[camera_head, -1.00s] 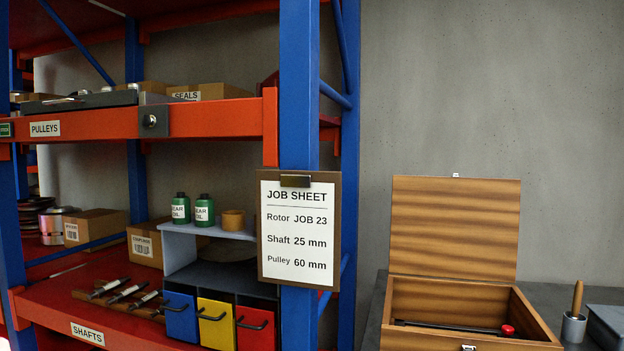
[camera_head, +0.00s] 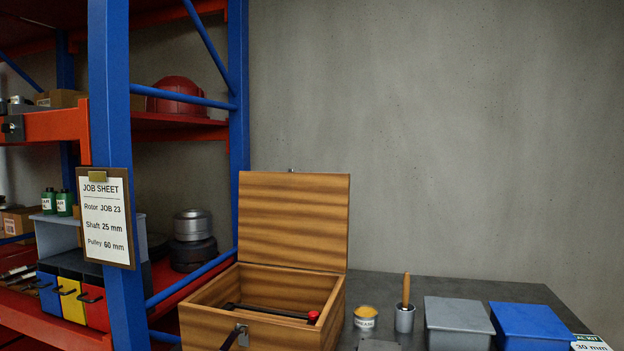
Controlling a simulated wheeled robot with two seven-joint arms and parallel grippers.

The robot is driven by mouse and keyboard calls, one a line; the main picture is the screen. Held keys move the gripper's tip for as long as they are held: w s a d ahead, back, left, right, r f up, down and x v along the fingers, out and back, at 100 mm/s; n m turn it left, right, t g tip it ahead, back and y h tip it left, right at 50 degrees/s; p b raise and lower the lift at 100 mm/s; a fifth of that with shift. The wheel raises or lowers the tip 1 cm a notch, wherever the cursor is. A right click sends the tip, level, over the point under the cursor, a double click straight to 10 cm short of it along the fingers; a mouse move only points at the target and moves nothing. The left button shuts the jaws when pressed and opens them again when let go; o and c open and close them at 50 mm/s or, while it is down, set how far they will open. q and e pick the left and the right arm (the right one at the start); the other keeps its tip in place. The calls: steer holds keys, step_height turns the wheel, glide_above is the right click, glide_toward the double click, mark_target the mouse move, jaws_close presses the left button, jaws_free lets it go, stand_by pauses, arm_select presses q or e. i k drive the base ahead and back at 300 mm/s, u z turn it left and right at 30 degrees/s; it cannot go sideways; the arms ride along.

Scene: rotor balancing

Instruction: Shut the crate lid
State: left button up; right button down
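The wooden crate (camera_head: 262,329) stands on the dark bench, right of the shelf rack. Its lid (camera_head: 294,220) is open and stands upright at the back, with a small catch on its top edge. Inside lies a dark bar-shaped tool with a red knob (camera_head: 313,316). Neither of my grippers shows in the head view.
On the bench, right of the crate, stand a grease tin (camera_head: 365,316), a brush in a metal cup (camera_head: 404,318), a grey bin (camera_head: 458,318) and a blue bin (camera_head: 533,324). The blue rack post (camera_head: 112,200) with a job sheet (camera_head: 106,217) stands to the left.

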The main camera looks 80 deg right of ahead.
mark_target(291, 220)
steer(key=z, duration=0.05)
steer(key=k, duration=0.1)
steer(key=z, duration=1.35)
